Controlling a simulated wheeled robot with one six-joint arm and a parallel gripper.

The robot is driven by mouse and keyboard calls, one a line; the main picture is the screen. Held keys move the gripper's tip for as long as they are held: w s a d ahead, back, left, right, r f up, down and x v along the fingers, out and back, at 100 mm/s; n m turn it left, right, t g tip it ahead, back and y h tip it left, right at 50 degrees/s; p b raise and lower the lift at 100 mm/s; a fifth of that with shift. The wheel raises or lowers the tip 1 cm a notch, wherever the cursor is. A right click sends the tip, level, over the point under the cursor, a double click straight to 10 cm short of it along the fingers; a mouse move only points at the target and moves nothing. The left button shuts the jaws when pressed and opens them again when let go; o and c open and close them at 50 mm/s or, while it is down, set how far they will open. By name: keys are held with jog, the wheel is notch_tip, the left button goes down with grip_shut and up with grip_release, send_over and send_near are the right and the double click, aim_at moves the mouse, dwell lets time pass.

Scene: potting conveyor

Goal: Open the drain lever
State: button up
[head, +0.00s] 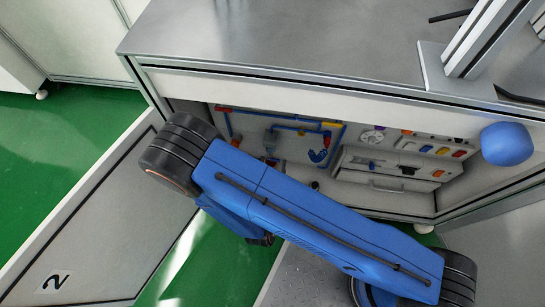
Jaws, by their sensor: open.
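Inside the open cabinet under the bench, a panel with blue pipes (285,117) shows behind my arm. It has red and yellow fittings and a curved blue part (318,156) at its lower right. I cannot tell which part is the drain lever. My blue arm crosses in front of the cabinet from lower right to upper left and hides the panel's lower edge. My gripper cannot be made out; the arm hides that area.
A grey panel with coloured switches and a round dial (372,137) is right of the pipes, above a drawer front (385,183). An open door marked 2 (90,235) lies at left. The metal benchtop (280,35) overhangs the cabinet. A blue rounded knob (507,144) is at right. Green floor (50,150) shows at left.

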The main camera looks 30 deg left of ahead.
jog(key=shift+w, duration=0.15)
jog(key=c, duration=1.1)
jog(key=shift+o, duration=0.2)
jog(key=n, duration=0.6)
jog(key=a+n, duration=0.1)
jog(key=n, duration=0.5)
jog(key=s+a+r+n, duration=0.1)
jog(key=n, duration=0.4)
jog(key=shift+a+n, duration=0.2)
jog(key=shift+n, duration=0.2)
